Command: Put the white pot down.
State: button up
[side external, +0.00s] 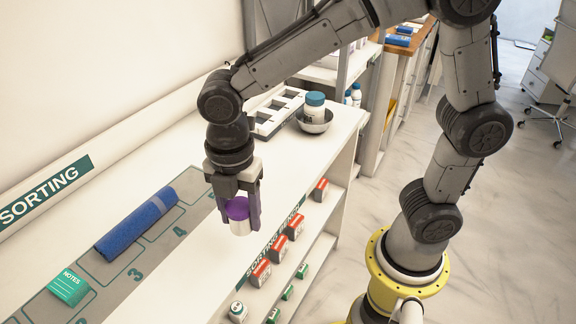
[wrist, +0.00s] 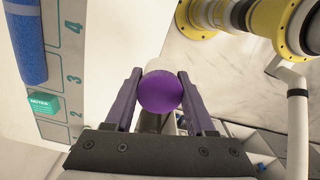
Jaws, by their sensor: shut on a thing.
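The white pot (side external: 241,227) has a purple lid and hangs upright between the fingers of my gripper (side external: 240,205). In the wrist view its purple lid (wrist: 160,93) faces the camera, with a bit of white body (wrist: 158,66) behind it. The purple fingers of my gripper (wrist: 158,100) are closed on both sides of it. The pot is over or near the front edge of the white bench (side external: 185,268); I cannot tell how far above the top it is.
A blue roll (side external: 136,226) and a green notes block (side external: 69,287) lie on the numbered grey strip. A white rack (side external: 275,113) and a metal bowl (side external: 315,122) holding a teal-lidded bottle (side external: 314,106) stand at the far end. Red and green boxes fill the shelves below.

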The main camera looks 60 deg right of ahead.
jog(key=s+d+r+m, duration=0.15)
jog(key=d+m, duration=0.25)
jog(key=d, duration=0.9)
jog(key=s+d+m, duration=0.3)
jog(key=d+m, duration=0.1)
jog(key=d, duration=0.9)
send_over(288, 165)
jog(key=f, duration=0.6)
jog(key=s+f, duration=0.1)
jog(key=f, duration=0.2)
jog(key=shift+a+f, duration=0.15)
jog(key=shift+w+f, duration=0.5)
jog(key=shift+f, duration=1.5)
jog(key=shift+f, duration=0.15)
jog(key=o, duration=1.3)
